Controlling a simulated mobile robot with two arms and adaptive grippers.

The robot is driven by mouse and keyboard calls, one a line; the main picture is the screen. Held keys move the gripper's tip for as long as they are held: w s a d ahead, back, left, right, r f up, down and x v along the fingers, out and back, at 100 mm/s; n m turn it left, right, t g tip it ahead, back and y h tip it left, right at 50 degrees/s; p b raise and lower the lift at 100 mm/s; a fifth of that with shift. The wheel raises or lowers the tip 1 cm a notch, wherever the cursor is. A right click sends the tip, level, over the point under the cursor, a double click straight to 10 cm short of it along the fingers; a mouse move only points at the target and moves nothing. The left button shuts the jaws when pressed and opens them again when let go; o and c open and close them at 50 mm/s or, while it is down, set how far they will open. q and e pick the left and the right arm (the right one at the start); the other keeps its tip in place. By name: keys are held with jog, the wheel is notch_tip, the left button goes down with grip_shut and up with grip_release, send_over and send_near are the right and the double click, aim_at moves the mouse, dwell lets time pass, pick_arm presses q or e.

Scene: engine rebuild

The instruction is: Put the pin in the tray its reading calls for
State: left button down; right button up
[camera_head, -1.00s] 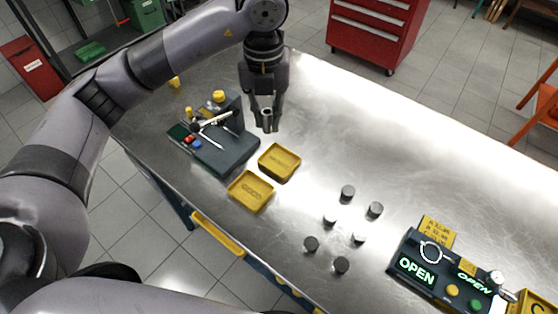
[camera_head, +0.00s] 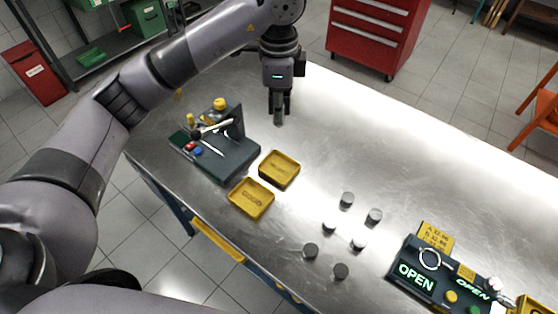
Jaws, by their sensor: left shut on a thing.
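My left gripper (camera_head: 279,112) is shut on a small grey pin (camera_head: 279,121), held upright above the table behind the yellow trays. The fingers hide most of the pin. One yellow tray (camera_head: 295,163) lies in front of the gripper, and a second yellow tray (camera_head: 231,197) lies beside it, nearer me. Both look empty; their floor labels are too small to read. A third yellow tray (camera_head: 537,303) is cut off at the lower right. A dark measuring stand (camera_head: 236,158) is left of the trays. My right gripper is not in view.
Several dark-topped cylinders (camera_head: 347,199) stand at the middle front. The metal table (camera_head: 400,150) is clear at back right. A red cabinet (camera_head: 372,38) stands beyond.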

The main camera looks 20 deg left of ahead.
pick_arm(q)
notch_tip(320, 180, down, 12)
jog(key=shift+f+p, duration=0.15)
jog(key=shift+p, duration=0.85)
notch_tip(320, 180, down, 4)
jog(key=shift+f+p, duration=0.1)
jog(key=shift+p, duration=0.4)
jog(key=shift+f, duration=0.1)
jog(key=shift+f, duration=0.1)
jog(key=shift+f, duration=0.15)
jog(key=c, duration=1.5)
grip_release()
